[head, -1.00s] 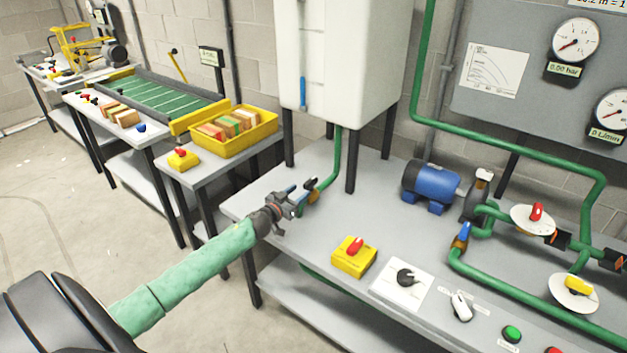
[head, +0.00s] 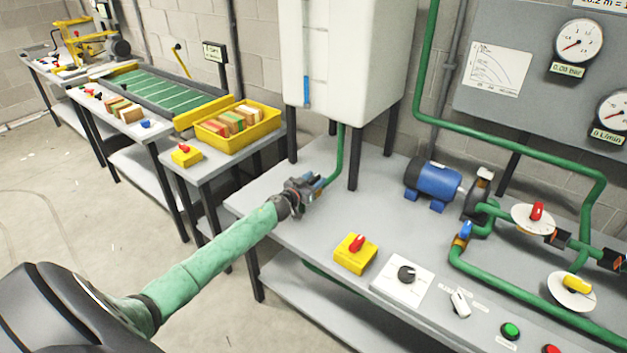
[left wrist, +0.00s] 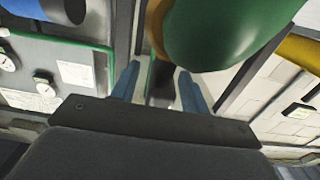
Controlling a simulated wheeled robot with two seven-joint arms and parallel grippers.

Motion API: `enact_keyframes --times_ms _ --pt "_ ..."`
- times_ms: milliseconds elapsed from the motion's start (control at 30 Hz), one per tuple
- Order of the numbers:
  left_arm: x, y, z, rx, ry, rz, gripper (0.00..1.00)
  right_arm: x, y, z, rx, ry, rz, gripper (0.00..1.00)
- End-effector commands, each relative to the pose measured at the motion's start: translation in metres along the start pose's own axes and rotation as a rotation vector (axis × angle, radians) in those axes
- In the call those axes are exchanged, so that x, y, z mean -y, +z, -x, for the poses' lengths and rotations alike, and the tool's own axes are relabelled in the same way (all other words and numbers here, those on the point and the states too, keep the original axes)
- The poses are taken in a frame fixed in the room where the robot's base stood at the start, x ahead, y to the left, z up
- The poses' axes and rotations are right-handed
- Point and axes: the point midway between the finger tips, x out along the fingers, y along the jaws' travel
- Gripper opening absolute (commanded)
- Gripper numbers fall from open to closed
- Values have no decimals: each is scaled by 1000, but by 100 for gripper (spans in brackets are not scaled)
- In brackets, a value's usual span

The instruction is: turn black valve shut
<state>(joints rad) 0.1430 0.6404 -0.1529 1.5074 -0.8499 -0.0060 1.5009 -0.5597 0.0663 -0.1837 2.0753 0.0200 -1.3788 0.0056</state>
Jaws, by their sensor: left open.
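My left gripper (head: 312,187) is at the green pipe under the white tank, at the left end of the pump bench. It hides most of the valve there in the head view. In the left wrist view its two blue fingers (left wrist: 158,80) stand apart, with a dark, narrow part that looks like the black valve's lever (left wrist: 160,92) between them. A brass-coloured valve body (left wrist: 154,28) and the thick green pipe (left wrist: 215,30) lie just beyond. Whether the fingers touch the lever cannot be told. My right gripper is not in view.
The white tank (head: 345,55) stands over the bench (head: 300,235) on dark legs. A blue pump motor (head: 432,182), a blue-handled valve (head: 465,231), red (head: 536,211) and yellow (head: 577,284) handles, and a yellow switch box (head: 354,256) are to the right.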

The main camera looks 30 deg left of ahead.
Motion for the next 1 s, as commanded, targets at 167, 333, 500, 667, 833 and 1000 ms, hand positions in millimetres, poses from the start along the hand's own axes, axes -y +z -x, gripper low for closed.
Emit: enact_keyframes --times_ms 167,333,500,667,833,1000 --pt "0 0 0 0 0 0 42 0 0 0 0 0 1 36" --pt "0 0 0 0 0 0 8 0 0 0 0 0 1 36" --pt "0 0 0 0 2 0 1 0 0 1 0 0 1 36" --pt "0 0 0 0 27 2 1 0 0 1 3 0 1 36" --pt "2 0 0 1 100 -1 1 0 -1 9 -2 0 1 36" --pt "3 0 0 0 226 -3 1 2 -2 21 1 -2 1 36"
